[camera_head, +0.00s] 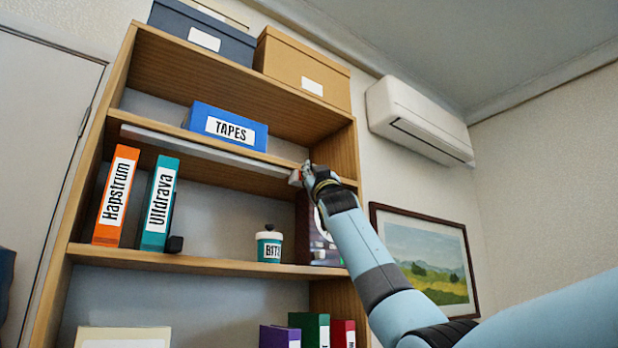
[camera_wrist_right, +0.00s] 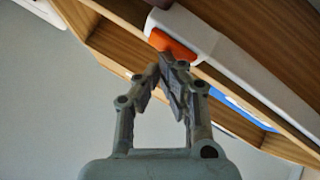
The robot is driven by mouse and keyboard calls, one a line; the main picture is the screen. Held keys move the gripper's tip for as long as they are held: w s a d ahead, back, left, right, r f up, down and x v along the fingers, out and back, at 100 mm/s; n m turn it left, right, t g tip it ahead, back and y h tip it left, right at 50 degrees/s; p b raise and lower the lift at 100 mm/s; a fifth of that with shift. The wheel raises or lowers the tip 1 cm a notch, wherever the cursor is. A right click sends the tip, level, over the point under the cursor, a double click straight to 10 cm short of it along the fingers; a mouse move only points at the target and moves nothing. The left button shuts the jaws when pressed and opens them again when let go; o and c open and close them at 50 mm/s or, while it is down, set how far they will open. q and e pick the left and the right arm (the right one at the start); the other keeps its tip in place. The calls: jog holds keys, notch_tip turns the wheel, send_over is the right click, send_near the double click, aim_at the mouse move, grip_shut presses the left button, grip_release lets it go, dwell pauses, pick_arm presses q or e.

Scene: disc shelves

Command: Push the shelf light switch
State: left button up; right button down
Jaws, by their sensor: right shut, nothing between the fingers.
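The light bar (camera_head: 205,146) is a long pale strip under the front edge of the upper shelf board. It also crosses the top right of the right wrist view (camera_wrist_right: 245,80). Its switch (camera_wrist_right: 172,45) is an orange-red block at the end of the bar, plain in the right wrist view. In the head view the switch is largely hidden by my right gripper (camera_head: 307,170). The right gripper is shut and empty, its fingertips (camera_wrist_right: 164,62) right at the switch's edge. I cannot tell whether they touch it. My left gripper is out of view.
The wooden shelf holds a blue TAPES box (camera_head: 229,126), an orange binder (camera_head: 116,196), a teal binder (camera_head: 159,203) and a small BITS tub (camera_head: 270,245). An air conditioner (camera_head: 420,122) and a framed picture (camera_head: 428,258) hang to the right.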

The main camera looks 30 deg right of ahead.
jog(key=shift+s+d, duration=0.1)
jog(key=shift+s, duration=0.3)
jog(key=s, duration=0.6)
jog(key=shift+d+p, duration=0.2)
jog(key=shift+p, duration=0.2)
